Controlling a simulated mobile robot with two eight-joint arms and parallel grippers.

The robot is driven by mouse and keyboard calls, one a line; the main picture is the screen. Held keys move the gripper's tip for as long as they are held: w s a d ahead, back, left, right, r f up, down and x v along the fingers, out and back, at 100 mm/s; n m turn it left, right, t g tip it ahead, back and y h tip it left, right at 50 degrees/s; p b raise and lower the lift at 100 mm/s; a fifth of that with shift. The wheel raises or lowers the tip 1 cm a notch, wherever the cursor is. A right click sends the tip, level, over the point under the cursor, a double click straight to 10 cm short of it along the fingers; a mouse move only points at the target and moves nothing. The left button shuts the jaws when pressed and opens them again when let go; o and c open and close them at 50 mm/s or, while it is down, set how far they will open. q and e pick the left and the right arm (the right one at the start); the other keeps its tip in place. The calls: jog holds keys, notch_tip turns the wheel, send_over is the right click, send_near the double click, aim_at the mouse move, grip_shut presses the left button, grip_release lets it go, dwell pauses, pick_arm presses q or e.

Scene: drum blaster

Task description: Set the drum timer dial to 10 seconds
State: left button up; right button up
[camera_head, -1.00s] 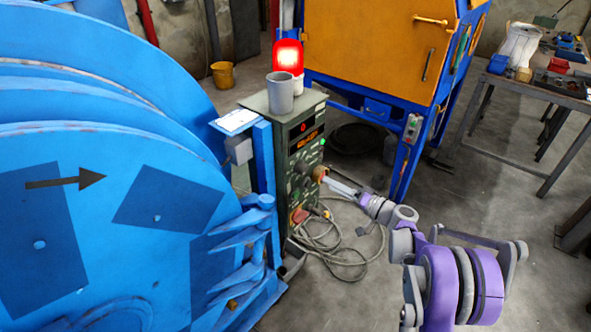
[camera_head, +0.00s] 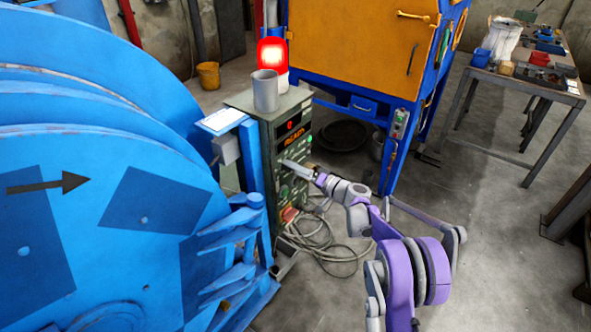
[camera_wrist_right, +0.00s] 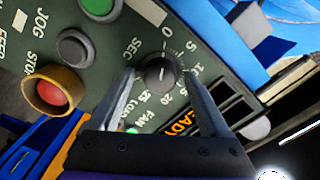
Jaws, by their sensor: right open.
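The drum timer dial (camera_wrist_right: 158,72) is a small black knob on the dark green panel in the right wrist view. A scale from 0 through 5, 10, 15 and 20 to 25 is printed around it, with SEC beside it. The knob has a short white mark, whose exact setting I cannot read. My right gripper (camera_wrist_right: 159,74) is open, its fingers on either side of the dial with gaps between. In the head view my right gripper (camera_head: 290,165) is at the front of the control box (camera_head: 260,135), and hides the dial. My left gripper is not in view.
Near the dial are a red button (camera_wrist_right: 50,92) in a yellow collar, a grey button (camera_wrist_right: 74,47) and a green button (camera_wrist_right: 98,5). A grey cup (camera_head: 265,92) and a lit red beacon (camera_head: 273,55) stand on the box. The blue drum (camera_head: 110,200) is at left; cables (camera_head: 330,240) lie on the floor.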

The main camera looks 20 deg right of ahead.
grip_shut()
jog(key=shift+m, duration=0.4)
jog(key=shift+m+b, duration=1.25)
jog(key=shift+m, duration=6.25)
